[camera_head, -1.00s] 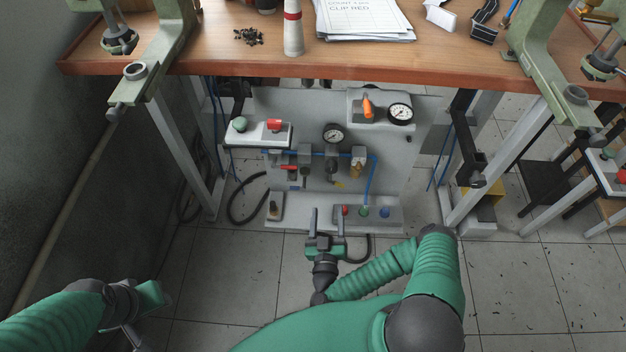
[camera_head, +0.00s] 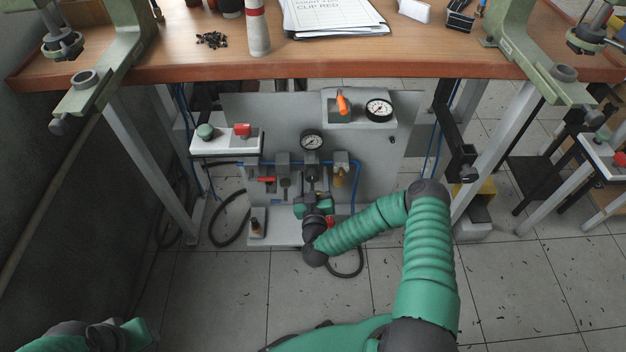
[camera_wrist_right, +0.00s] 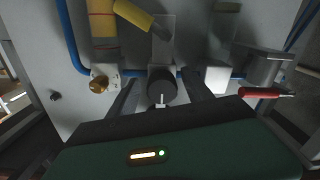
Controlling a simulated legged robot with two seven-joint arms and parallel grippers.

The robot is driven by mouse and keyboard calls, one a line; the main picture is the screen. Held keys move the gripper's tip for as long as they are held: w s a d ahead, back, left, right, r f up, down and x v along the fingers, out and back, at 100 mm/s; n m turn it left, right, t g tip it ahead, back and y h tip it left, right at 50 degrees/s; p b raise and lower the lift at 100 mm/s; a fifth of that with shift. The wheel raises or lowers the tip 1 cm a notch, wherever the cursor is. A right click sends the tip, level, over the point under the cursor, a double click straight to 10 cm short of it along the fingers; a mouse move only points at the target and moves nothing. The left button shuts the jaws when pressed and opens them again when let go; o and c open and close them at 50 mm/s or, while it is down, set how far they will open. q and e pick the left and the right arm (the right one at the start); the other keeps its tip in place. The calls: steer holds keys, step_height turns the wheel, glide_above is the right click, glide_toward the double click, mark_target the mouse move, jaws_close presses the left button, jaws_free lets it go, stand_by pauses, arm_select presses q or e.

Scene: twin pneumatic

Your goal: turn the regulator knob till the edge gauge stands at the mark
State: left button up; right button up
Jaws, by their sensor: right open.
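The regulator knob (camera_wrist_right: 162,84) is dark and round with a pale pointer. In the right wrist view it sits between the open fingers of my right gripper (camera_wrist_right: 162,98), with no clear contact visible. In the head view my right gripper (camera_head: 312,190) is in front of the panel, just below the regulator (camera_head: 311,171), and its fingertips are hard to make out. The edge gauge (camera_head: 379,109) is a round white dial on the box at the panel's upper right. Its needle and mark are too small to read.
A second gauge (camera_head: 311,141) sits above the regulator. A red lever (camera_head: 266,180) and brass fitting (camera_head: 339,178) flank it. An orange-handled lever (camera_head: 343,104) stands beside the edge gauge. The wooden bench top (camera_head: 270,68) overhangs the panel.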

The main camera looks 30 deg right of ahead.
steer(key=shift+a+r, duration=0.15)
steer(key=shift+a, duration=0.05)
steer(key=shift+c, duration=1.7)
jaws_close()
steer(key=shift+r+p, duration=0.1)
steer(key=shift+p, duration=0.45)
steer(key=m+p, duration=0.2)
steer(key=p, duration=0.2)
steer(key=shift+r, duration=0.2)
steer(key=shift+f+m+p, duration=0.15)
steer(key=shift+m+p, duration=0.6)
steer(key=shift+m, duration=0.35)
steer(key=m+p, duration=0.1)
steer(key=m, duration=0.3)
steer(key=shift+f+m, duration=0.15)
steer(key=shift+m, duration=0.15)
steer(key=m+p, duration=0.1)
steer(key=m, duration=0.9)
steer(key=shift+s+f, duration=0.1)
steer(key=m, duration=0.4)
steer(key=shift+m, duration=0.4)
steer(key=shift+f, duration=0.1)
